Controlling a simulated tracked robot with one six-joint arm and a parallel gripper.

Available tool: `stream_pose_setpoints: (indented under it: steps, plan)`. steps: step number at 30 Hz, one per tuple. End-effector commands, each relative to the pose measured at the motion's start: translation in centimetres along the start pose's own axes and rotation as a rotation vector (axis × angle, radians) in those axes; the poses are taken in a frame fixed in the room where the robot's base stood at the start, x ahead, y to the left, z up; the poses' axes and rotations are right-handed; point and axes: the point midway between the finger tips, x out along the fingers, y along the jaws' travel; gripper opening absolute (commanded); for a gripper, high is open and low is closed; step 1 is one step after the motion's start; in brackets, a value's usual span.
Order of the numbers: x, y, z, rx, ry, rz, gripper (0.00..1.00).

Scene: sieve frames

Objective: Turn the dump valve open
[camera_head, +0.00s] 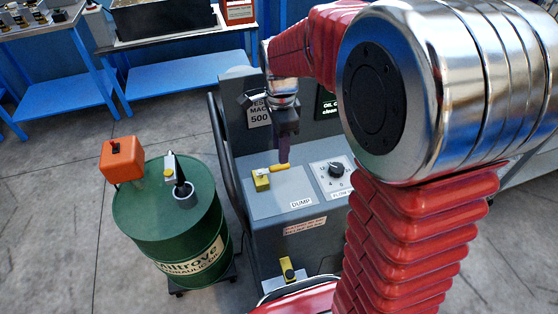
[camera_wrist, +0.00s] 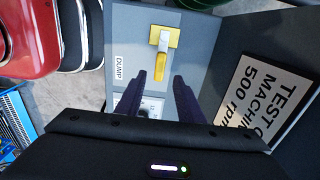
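The dump valve (camera_head: 268,176) is on the top panel of the grey machine, above the DUMP label. It has a square yellow base and a yellow handle that points right in the head view. In the wrist view the valve handle (camera_wrist: 160,66) points down the picture toward my fingers. My gripper (camera_head: 284,132) is above the panel, just behind and above the handle in the head view. In the wrist view my gripper's two dark fingers (camera_wrist: 157,92) stand apart with nothing between them. The handle's tip lies a little beyond the fingertips, apart from them as far as I can see.
A flow dial (camera_head: 337,170) sits on the panel right of the valve. A green drum (camera_head: 185,225) with an orange box (camera_head: 122,160) on top stands left. The machine's upright back panel (camera_head: 240,115) is close behind my gripper. Blue benches stand behind.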

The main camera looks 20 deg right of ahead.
Motion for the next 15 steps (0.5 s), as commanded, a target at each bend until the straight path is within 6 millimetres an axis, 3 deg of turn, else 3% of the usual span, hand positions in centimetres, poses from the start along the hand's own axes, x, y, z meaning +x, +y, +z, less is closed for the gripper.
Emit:
stream_pose_setpoints:
  steps: [6,15]
  plan:
    - [3.5,0.1,0.0,0.0,0.0,0.005,0.34]
    - [5.7,0.1,0.0,0.0,0.0,0.002,0.34]
